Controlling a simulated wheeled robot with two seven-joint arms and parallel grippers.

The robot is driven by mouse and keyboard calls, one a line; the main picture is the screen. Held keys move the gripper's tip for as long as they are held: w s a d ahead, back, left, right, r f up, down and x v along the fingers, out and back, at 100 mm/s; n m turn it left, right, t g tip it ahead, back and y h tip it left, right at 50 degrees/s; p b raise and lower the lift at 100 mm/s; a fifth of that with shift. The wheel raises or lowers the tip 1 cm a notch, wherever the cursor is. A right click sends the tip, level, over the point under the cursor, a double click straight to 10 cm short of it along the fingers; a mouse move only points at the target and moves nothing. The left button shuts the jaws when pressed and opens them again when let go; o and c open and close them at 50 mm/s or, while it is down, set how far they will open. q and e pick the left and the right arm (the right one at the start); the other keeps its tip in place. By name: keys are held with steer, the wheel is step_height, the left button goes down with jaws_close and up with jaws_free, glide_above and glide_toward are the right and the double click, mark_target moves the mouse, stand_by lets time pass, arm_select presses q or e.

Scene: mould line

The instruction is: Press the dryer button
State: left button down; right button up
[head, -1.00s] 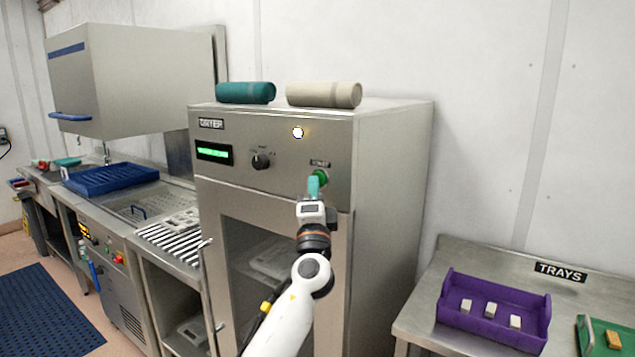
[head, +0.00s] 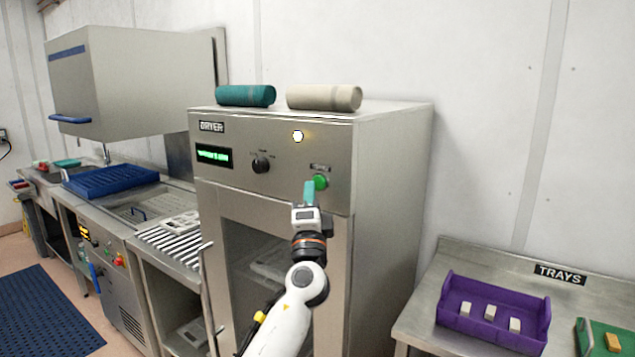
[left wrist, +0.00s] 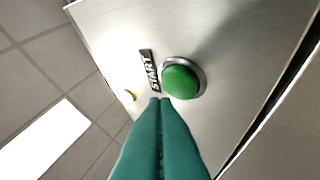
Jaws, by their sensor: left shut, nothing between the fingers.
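The dryer (head: 395,200) is a steel cabinet labelled DRYER, with a green lit display (head: 214,155), a dark knob (head: 260,162) and a lit round lamp (head: 298,136) on its front panel. The green dryer button (head: 321,181) sits at the panel's lower right; in the left wrist view the button (left wrist: 181,80) has a metal ring and a START label (left wrist: 150,71) beside it. My left gripper (head: 309,188) is shut and empty, its teal fingertips (left wrist: 163,100) just beside the button's lower left in the head view. I cannot tell whether they touch the panel. My right gripper is out of view.
A teal roll (head: 245,95) and a beige roll (head: 325,97) lie on the dryer's top. At right, a steel table (head: 420,310) bears a purple tray (head: 490,335) with small pale blocks. At left are a roller conveyor (head: 165,240) and a blue rack (head: 110,192).

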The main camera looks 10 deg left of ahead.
arm_select(q)
steer(key=s, duration=0.1)
steer(key=s+a+p, duration=0.1)
steer(key=s, duration=0.1)
steer(key=s+p, duration=0.1)
steer(key=shift+s+a, duration=0.35)
stand_by(0.7)
